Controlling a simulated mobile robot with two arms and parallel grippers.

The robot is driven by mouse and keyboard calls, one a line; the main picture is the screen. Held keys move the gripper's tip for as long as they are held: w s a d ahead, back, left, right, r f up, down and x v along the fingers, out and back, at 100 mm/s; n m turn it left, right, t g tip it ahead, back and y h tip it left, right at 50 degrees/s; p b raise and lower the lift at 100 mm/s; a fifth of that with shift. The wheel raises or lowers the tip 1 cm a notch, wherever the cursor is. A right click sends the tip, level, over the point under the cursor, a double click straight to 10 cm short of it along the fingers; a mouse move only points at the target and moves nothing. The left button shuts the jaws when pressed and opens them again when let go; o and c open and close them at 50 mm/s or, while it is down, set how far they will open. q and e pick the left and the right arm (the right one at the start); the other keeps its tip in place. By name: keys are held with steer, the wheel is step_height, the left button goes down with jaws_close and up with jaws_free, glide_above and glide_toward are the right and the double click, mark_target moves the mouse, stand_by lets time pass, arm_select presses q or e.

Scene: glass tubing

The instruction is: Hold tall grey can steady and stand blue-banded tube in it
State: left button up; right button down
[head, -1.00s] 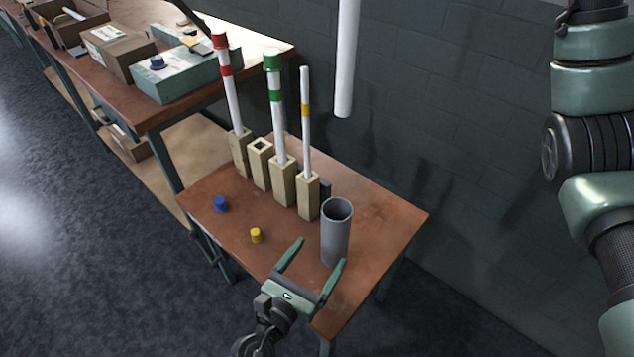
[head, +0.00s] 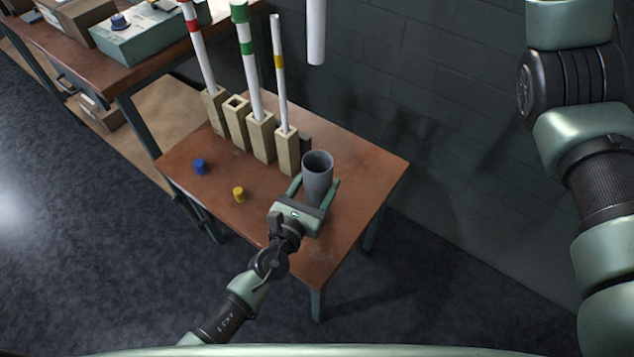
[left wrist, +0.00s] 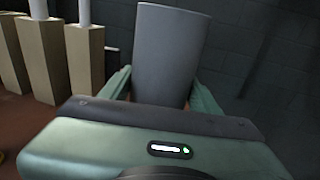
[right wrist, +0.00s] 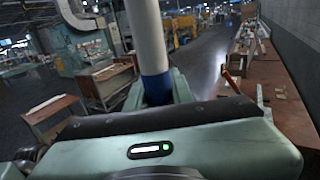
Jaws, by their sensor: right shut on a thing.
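The tall grey can (head: 317,180) stands upright and open-topped on the small brown table. My left gripper (head: 317,196) has its fingers on either side of the can, low down. In the left wrist view the can (left wrist: 167,55) rises between the fingers, which look open. My right gripper (right wrist: 157,85) is shut on the white blue-banded tube (right wrist: 147,35), with the blue band between its fingers. In the head view only the tube's plain lower end (head: 316,35) shows, hanging upright above and behind the can. My right gripper is out of the head view.
Wooden block holders (head: 262,138) hold a red-banded, a green-banded and a yellow-banded tube left of the can; one holder (head: 236,122) is empty. A blue cap (head: 199,167) and a yellow cap (head: 238,194) lie on the table. A wall stands behind.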

arm_select(q)
steer(key=c, duration=0.9)
